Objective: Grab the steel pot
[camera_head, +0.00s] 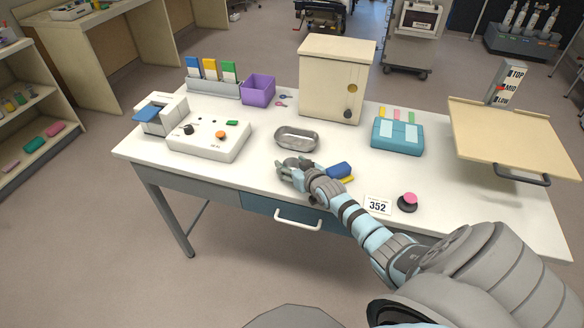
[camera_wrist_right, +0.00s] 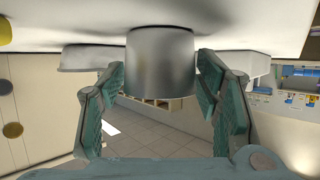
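The steel pot (camera_wrist_right: 160,62), a plain grey cylinder, shows in the right wrist view between the two fingers of my right gripper (camera_wrist_right: 161,85). A gap shows on each side of it, so the fingers are open and do not visibly touch it. In the head view my right gripper (camera_head: 288,168) is low over the white table, just in front of the kidney-shaped steel dish (camera_head: 297,145). There the pot is mostly hidden by the gripper and I cannot make it out clearly. My left gripper is not in view.
A blue block (camera_head: 340,170) lies close to the right of my gripper. A white control box (camera_head: 209,150) stands to the left. A beige cabinet (camera_head: 335,80) and a purple bin (camera_head: 258,88) stand behind. A teal case (camera_head: 398,147) and a black-and-pink knob (camera_head: 408,204) are further right.

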